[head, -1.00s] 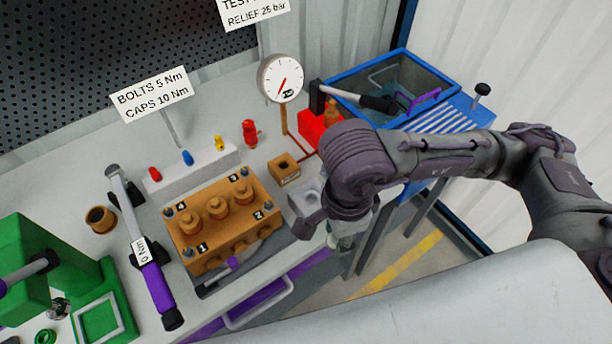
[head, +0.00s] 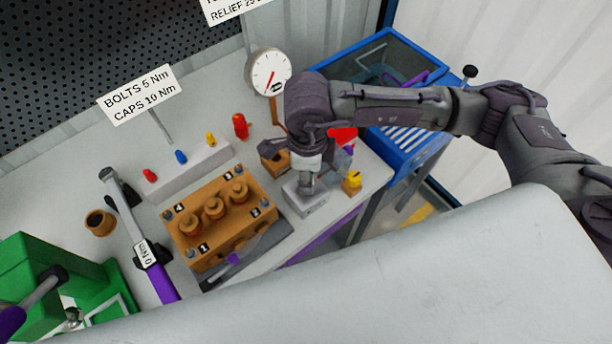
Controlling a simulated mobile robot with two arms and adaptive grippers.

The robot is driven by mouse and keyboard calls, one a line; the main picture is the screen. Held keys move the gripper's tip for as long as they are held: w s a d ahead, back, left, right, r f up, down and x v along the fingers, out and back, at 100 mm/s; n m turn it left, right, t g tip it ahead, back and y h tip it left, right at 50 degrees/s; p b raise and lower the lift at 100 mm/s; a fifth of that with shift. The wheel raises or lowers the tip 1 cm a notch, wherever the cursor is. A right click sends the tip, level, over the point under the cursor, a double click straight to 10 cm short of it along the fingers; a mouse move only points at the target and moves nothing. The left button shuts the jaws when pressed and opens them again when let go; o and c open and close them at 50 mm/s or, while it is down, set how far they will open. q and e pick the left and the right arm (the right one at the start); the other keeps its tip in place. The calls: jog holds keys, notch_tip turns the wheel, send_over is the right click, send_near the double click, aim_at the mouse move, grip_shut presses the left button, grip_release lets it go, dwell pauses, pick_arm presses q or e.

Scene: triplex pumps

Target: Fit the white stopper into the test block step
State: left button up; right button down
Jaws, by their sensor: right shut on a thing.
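My right gripper (head: 306,186) points down over the light grey block (head: 312,207) near the bench's front right edge. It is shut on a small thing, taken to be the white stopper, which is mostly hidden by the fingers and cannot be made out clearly. The fingertips are at or just above the block's top; I cannot tell whether the held thing touches it. A tan block (head: 271,158) with an opening stands just behind and left, partly hidden by my wrist. My left gripper is not in view.
The orange pump body (head: 222,238) with three round caps stands left of the grey block. A yellow fitting (head: 353,181) is close on the right. The gauge (head: 270,72) stands behind. A torque wrench (head: 140,235) and green machine (head: 50,270) are at left; a blue bin (head: 412,140) at right.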

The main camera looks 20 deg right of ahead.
jog(key=shift+w+f, duration=0.2)
jog(key=shift+w, duration=0.1)
notch_tip(320, 180, down, 4)
jog(key=shift+r+p, duration=0.15)
jog(key=shift+p, duration=0.75)
jog(key=shift+f, duration=0.2)
jog(key=shift+f, duration=0.1)
jog(key=shift+f+b, duration=0.15)
jog(key=shift+b, duration=0.2)
jog(key=c, duration=0.7)
grip_release()
